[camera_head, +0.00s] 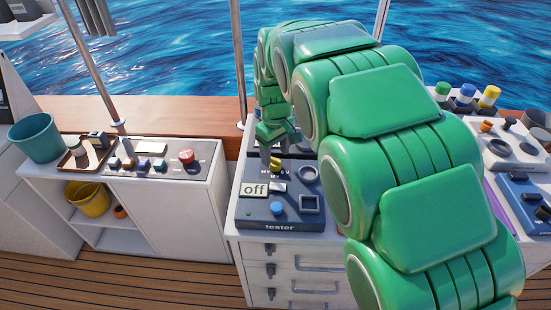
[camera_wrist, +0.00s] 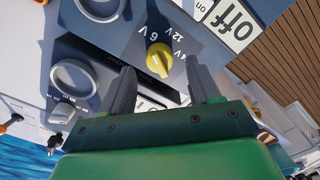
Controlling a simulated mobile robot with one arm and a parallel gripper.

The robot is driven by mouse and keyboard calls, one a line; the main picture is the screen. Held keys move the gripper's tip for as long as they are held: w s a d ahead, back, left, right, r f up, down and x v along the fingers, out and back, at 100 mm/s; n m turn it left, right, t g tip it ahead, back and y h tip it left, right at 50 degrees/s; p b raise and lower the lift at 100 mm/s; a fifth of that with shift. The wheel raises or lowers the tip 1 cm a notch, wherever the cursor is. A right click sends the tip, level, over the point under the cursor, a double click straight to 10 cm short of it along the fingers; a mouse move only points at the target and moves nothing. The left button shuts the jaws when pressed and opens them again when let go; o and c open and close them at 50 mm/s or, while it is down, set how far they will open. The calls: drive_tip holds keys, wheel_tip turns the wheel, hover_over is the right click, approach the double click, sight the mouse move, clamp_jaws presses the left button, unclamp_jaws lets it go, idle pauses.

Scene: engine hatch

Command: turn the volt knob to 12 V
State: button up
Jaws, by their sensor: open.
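The yellow volt knob (camera_wrist: 158,60) is on the dark face of the tester, with 6 V, 12 V and a partly cut 24 V-like label around its far side. I cannot tell clearly which label it points to. The knob also shows in the head view (camera_head: 275,163), at the top of the tester (camera_head: 246,212). My gripper (camera_wrist: 162,72) is open, its two grey fingers apart on either side of the knob in the picture. Nothing is held. Whether the fingertips reach down to the knob's height is unclear. In the head view my gripper (camera_head: 267,153) is just above the knob.
On the tester are an off sign (camera_head: 254,190), a blue knob (camera_head: 277,208) and square and round fittings (camera_head: 309,204). A console with a red button (camera_head: 186,157) stands left. Bottles with coloured caps (camera_head: 465,93) and another panel stand right.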

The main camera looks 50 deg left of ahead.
sight(275, 159)
drive_tip(key=shift+f, duration=1.55)
drive_tip(key=c, duration=1)
drive_tip(key=shift+c, duration=0.2)
drive_tip(key=shift+m, duration=0.3)
drive_tip(key=m, duration=0.5)
drive_tip(key=shift+m, duration=0.3)
drive_tip(key=m, duration=0.5)
drive_tip(key=shift+m, duration=0.4)
